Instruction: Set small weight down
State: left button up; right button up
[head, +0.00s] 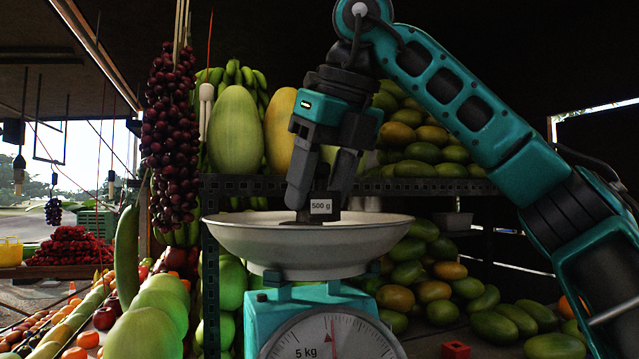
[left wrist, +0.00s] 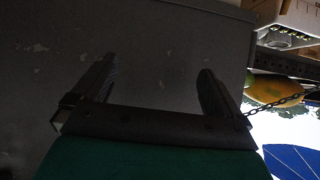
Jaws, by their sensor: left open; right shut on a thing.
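The small weight (head: 321,208), a dark block with a white "500 g" label, is in the pan (head: 307,243) of the teal scale (head: 268,313) in the head view. My right gripper (head: 322,197) is shut on it from above. The weight's lower edge is at or just above the pan's inner surface; I cannot tell whether it touches. The scale's dial, marked "5 kg", shows partly at the bottom edge with a red needle near upright. My left gripper (left wrist: 150,92) is open and empty in the left wrist view, in front of a dark grey surface.
Hanging red grapes (head: 170,140) and large green fruits (head: 150,320) stand left of the scale. A dark shelf (head: 430,186) with mangoes runs behind it. A small red block (head: 455,349) lies to the right. In the left wrist view a chain (left wrist: 280,102) hangs at right.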

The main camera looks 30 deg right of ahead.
jog(key=shift+f, duration=0.25)
jog(key=o, duration=1.5)
jog(key=shift+s+r+p, duration=0.15)
jog(key=shift+r+p, duration=0.15)
jog(key=shift+r, duration=0.6)
jog(key=v, duration=1.1)
jog(key=shift+s+r, duration=0.1)
jog(key=shift+r, duration=0.05)
